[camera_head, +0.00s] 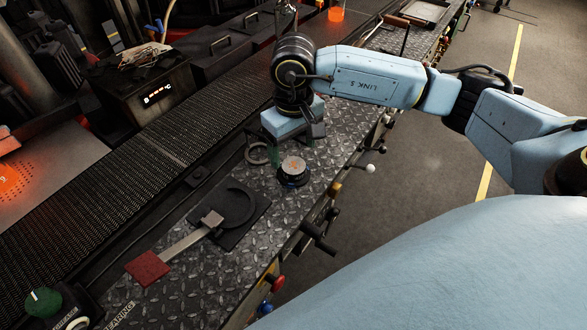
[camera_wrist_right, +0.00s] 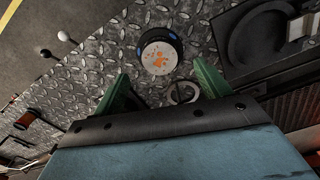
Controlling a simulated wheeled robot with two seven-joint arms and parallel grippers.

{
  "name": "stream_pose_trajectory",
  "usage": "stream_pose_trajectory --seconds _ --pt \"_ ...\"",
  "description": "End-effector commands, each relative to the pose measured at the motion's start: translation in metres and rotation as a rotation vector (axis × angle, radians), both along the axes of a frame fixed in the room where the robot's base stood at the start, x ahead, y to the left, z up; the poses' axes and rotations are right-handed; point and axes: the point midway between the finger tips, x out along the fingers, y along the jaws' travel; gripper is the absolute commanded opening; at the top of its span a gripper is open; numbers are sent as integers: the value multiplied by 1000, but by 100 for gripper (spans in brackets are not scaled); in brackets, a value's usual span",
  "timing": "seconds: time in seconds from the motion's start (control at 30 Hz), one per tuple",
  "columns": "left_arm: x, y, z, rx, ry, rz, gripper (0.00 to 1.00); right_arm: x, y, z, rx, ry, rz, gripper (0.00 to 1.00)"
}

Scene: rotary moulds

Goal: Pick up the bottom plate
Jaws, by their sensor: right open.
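My right gripper (camera_head: 296,142) is open above the metal bench, its green fingers pointing down; its fingertips also show in the wrist view (camera_wrist_right: 163,80). Just beyond the fingers in the wrist view is a round black piece with a pale, orange-marked top (camera_wrist_right: 159,56); in the head view it sits in front of the gripper (camera_head: 292,168). A metal ring (camera_wrist_right: 183,92) lies between the fingers in the wrist view, apart from them. A flat black square plate with a round recess (camera_head: 252,220) lies farther left. I cannot tell which piece is the bottom plate. My left gripper is not in view.
A bar with a red end pad (camera_head: 147,268) reaches onto the black square plate. Levers and knobs (camera_head: 318,237) stick out along the bench's front edge. A dark conveyor (camera_head: 120,190) runs behind the bench. The diamond-pattern surface (camera_head: 200,290) near the bar is clear.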

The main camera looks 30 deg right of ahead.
Motion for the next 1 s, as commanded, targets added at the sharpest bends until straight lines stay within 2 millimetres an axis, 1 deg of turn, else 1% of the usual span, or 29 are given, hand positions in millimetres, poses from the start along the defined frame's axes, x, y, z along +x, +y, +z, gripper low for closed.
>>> stream_pose_trajectory --seconds 0.13,0.2,0.27,0.3,0.43,0.67,0.7,1.0 --pt "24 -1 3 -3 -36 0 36 -2 0 -12 0 4 -1 75" --pt "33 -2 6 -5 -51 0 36 -3 0 -23 -1 5 -1 75" --pt "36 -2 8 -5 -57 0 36 -3 -1 -32 -1 5 -1 75" --pt "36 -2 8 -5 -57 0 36 -3 0 -38 1 3 -1 75" --pt "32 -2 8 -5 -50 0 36 -3 0 -51 1 1 -1 75" --pt "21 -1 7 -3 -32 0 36 -2 0 -54 1 -1 1 75" --pt "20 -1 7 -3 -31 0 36 -2 0 -54 0 -1 1 74" --pt "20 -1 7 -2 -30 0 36 -2 0 -53 0 -1 0 35"
